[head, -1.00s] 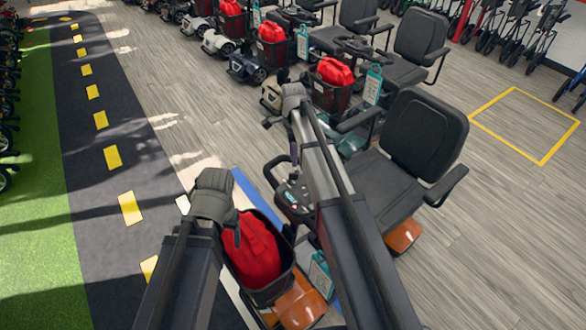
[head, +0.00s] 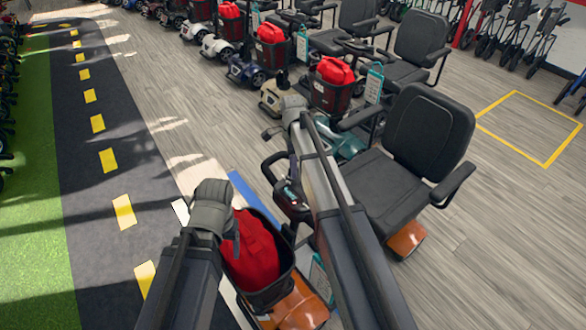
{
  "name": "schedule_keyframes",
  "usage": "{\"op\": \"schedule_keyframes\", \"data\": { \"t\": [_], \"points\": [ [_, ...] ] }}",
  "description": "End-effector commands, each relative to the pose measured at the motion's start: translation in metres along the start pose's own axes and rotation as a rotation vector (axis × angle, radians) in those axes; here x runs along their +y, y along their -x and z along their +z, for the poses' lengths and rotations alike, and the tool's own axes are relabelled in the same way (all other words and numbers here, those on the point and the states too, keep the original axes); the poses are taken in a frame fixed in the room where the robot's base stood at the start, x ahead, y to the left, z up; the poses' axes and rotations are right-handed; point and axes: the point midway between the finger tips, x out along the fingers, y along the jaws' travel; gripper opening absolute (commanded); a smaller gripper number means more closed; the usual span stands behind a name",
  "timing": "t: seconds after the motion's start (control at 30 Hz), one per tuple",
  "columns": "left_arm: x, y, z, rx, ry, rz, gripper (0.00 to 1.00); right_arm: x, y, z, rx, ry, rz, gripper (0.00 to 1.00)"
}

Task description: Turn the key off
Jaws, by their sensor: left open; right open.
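The nearest mobility scooter has orange body panels (head: 298,306) and a black seat (head: 428,135). Its tiller with a small control panel (head: 290,196) stands between my two arms, partly covered by my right arm. The key is too small or hidden to make out. My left gripper (head: 236,243) is open over the scooter's front basket (head: 283,283), which holds a red bag (head: 256,258). My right gripper (head: 268,134) is open beyond the tiller, mostly hidden behind its own arm. Neither gripper visibly holds anything.
More scooters with red-filled baskets, such as this one (head: 335,85), stand in a row behind. A dark lane with yellow dashes (head: 123,211) and green turf (head: 30,240) lie at left. Open wooden floor (head: 510,220) lies at right, with a yellow-marked square (head: 525,128).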

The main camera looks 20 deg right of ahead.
Motion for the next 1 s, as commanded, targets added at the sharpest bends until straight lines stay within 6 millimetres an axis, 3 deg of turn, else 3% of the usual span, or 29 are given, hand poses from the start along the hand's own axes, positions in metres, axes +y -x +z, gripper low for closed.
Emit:
{"op": "schedule_keyframes", "data": {
  "t": [0.1,0.53,1.0],
  "points": [
    [0.0,0.0006,0.0,0.0,0.0,0.0,0.7,0.0,0.0006,0.0001,0.0,0.0,0.0,0.48],
    [0.0,0.0005,0.0,0.0,0.0,0.0,0.7,0.0,0.0005,0.0,0.0,0.0,0.0,0.0],
    [0.0,0.0005,0.0,0.0,0.0,0.0,0.7,0.0002,0.0005,0.0,0.0,0.008,-0.001,0.0]
  ]
}}
